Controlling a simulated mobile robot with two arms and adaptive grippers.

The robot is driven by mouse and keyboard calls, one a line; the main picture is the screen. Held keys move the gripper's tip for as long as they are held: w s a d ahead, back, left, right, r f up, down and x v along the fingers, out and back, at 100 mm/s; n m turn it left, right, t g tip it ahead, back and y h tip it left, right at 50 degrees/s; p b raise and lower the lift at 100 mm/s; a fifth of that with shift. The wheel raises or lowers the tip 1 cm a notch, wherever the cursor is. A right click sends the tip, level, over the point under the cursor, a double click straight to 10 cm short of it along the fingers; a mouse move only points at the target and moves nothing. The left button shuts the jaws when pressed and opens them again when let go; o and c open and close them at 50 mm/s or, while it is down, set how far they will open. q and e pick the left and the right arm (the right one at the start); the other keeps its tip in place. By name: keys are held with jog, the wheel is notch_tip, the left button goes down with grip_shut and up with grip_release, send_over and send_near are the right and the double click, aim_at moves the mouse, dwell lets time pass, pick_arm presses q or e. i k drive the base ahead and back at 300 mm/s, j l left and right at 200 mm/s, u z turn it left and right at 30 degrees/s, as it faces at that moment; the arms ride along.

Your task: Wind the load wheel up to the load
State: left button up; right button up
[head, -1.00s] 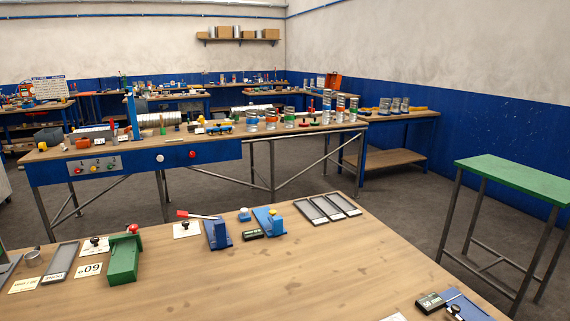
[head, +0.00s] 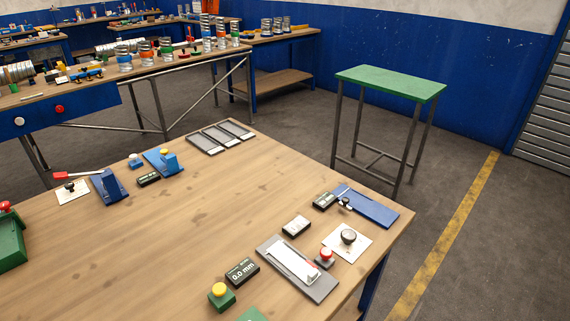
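No wheel is clearly marked as the load wheel, and I cannot tell which part is the load. A smaller dark knob (head: 346,202) stands by a blue plate (head: 372,208) near the bench's right corner. Another dark knob (head: 69,185) is on a white plate at the left, beside a blue fixture (head: 108,187) and a red handle (head: 75,175). Neither gripper shows in the head view.
A black "0.0 mm" display (head: 242,271), a yellow button on a green box (head: 220,290), a red button (head: 325,254) and a grey tray (head: 318,290) occupy the near right. Three grey trays (head: 207,148) lie at the back edge. A green-topped table (head: 390,83) stands beyond.

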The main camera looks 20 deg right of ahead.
aim_at(348, 236)
jog(key=l+z, duration=0.4)
jog(key=i+l+z, duration=0.1)
jog(key=l+z, duration=0.25)
jog(key=l, duration=0.15)
